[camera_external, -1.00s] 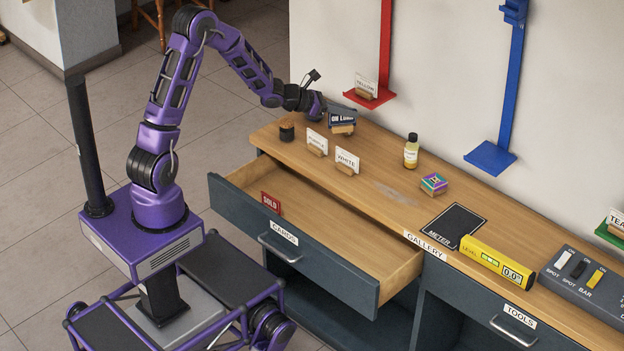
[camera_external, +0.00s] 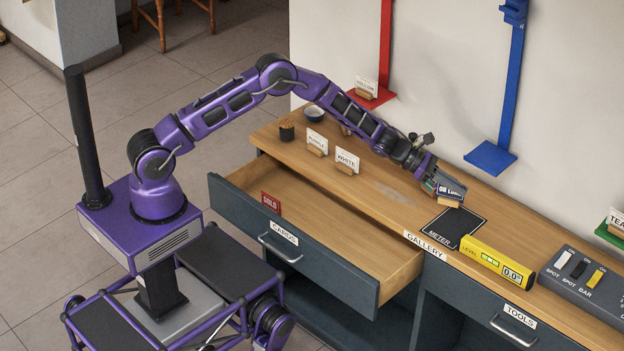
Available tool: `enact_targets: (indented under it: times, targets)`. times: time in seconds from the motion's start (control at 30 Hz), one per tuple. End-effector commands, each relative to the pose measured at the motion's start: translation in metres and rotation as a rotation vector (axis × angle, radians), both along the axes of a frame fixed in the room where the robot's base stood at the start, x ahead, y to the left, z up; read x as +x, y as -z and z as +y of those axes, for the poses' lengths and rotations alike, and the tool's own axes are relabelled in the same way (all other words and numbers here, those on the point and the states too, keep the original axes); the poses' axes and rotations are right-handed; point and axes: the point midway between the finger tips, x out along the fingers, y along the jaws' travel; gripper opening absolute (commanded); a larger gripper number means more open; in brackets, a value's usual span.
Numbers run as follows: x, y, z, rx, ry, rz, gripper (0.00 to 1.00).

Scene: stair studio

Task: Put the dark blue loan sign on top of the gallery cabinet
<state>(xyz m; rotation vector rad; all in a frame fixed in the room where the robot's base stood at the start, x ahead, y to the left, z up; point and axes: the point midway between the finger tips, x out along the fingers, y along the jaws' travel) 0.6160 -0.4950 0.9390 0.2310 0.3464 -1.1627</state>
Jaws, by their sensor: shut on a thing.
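The dark blue loan sign (camera_external: 453,191) has white lettering and a small wooden foot. My gripper (camera_external: 438,184) is shut on it, at or just above the wooden top near the black METER mat. I cannot tell whether the foot touches the wood. The gallery cabinet (camera_external: 390,205) is dark blue-grey with a wooden top and a GALLERY label on its front edge. My forearm crosses over the top and hides the yellow bottle; the small colourful box is mostly hidden by my gripper.
The CARDS drawer (camera_external: 290,262) is open, with a red SOLD sign (camera_external: 271,202) in it. PURPLE (camera_external: 316,141) and WHITE (camera_external: 347,161) cards and a bowl (camera_external: 314,114) stand left. The METER mat (camera_external: 453,226), yellow level (camera_external: 497,260) and switch box (camera_external: 590,280) lie right.

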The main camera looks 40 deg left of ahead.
Motion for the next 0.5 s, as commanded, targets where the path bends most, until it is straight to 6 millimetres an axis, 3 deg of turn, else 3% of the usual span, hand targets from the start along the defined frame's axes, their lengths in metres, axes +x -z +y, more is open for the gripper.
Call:
enact_targets:
  times: [0.5]
  targets:
    - [0.0,0.051,-0.001,0.001,0.001,0.001,0.0]
